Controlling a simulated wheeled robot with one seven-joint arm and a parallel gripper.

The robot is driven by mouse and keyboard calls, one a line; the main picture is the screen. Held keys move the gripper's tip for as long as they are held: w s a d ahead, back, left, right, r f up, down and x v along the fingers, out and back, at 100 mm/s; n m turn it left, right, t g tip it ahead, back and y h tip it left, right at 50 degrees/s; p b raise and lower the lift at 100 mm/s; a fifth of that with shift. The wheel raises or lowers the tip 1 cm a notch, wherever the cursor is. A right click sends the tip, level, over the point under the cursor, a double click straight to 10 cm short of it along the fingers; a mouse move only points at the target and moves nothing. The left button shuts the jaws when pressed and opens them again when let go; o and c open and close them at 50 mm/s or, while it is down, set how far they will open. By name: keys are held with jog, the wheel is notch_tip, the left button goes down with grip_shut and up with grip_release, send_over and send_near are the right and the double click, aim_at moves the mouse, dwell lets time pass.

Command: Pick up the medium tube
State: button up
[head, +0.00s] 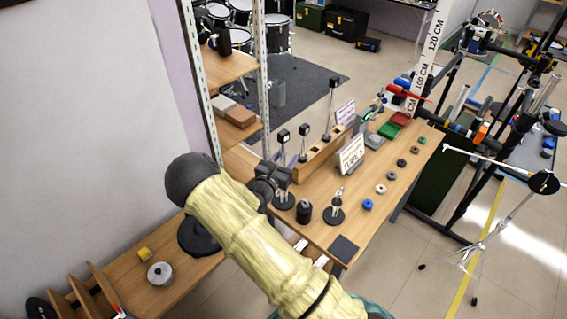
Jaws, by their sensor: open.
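My arm reaches from the bottom of the head view toward the left end of the wooden table (365,220). A small light upright piece (339,194) stands on a round black base to the gripper's right. I cannot tell which of these, if any, is the medium tube.
A short black cylinder (304,211) and a dark square pad (343,248) lie near the table's front. Small coloured rings, including a blue one (368,204), line the right side. A sign (351,154) and wooden block stand behind. A metal shelf post (263,80) rises left.

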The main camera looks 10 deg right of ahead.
jog(key=shift+w+d, duration=0.2)
jog(key=shift+w, duration=0.1)
grip_shut()
jog(key=shift+r, duration=0.1)
dwell(0.4)
notch_tip(320, 180, up, 18)
jog(key=p, duration=1.2)
jog(key=shift+p, duration=0.3)
jog(key=shift+a, duration=0.1)
